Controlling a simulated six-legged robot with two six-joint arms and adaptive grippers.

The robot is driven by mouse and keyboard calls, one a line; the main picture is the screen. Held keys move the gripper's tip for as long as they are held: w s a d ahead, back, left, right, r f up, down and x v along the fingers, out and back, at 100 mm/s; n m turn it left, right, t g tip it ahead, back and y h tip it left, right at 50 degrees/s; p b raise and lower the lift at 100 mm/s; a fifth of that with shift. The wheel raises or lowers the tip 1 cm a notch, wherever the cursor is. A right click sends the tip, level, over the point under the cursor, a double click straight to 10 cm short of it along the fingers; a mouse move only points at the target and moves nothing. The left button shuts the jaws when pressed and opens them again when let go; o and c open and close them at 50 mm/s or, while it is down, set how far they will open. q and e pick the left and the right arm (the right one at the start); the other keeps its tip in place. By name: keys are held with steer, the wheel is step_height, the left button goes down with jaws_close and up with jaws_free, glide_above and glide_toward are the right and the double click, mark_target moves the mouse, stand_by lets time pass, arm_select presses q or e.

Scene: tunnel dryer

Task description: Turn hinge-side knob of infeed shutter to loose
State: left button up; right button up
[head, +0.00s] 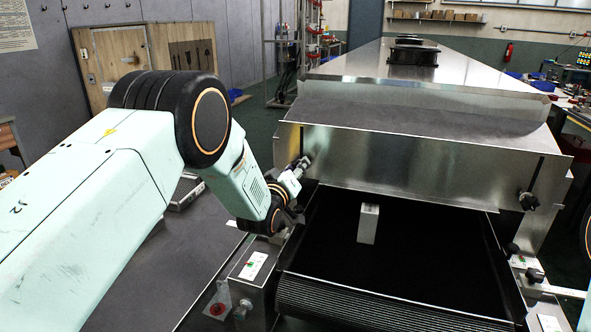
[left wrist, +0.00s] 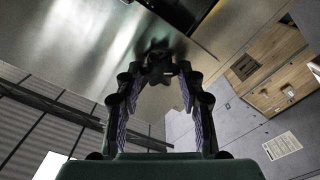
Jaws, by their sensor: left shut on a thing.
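The infeed shutter (head: 410,165) is a brushed metal plate across the tunnel mouth, with a dark vertical slot near each end. My left gripper (head: 300,166) is at the left slot, shut on the left shutter knob. In the left wrist view that dark knob (left wrist: 156,56) sits between the fingertips of the left gripper (left wrist: 158,74), against the metal plate. In the head view the fingers mostly hide it. The right shutter knob (head: 529,200) is black, stands free at the right slot. I cannot tell which knob is hinge-side. My right gripper is out of view.
A dark conveyor belt (head: 400,270) runs under the shutter, with a small metal block (head: 368,223) standing on it. A control box (head: 252,266) is below my left arm. Black knobs (head: 535,275) sit at the right rail. A wooden cabinet (head: 120,52) stands behind left.

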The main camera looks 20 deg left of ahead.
arm_select(q)
steer(key=shift+d+f+n+b, duration=0.1)
steer(key=shift+f+n+b, duration=0.1)
steer(key=shift+n, duration=3.8)
steer(key=shift+f+n+b, duration=0.1)
steer(key=shift+n+b, duration=0.05)
steer(key=shift+n, duration=3.85)
steer(key=shift+w+r, duration=0.1)
steer(key=o, duration=1.2)
steer(key=shift+n, duration=0.3)
steer(key=shift+c, duration=0.2)
steer(key=s, duration=1.2)
steer(key=shift+a, duration=0.35)
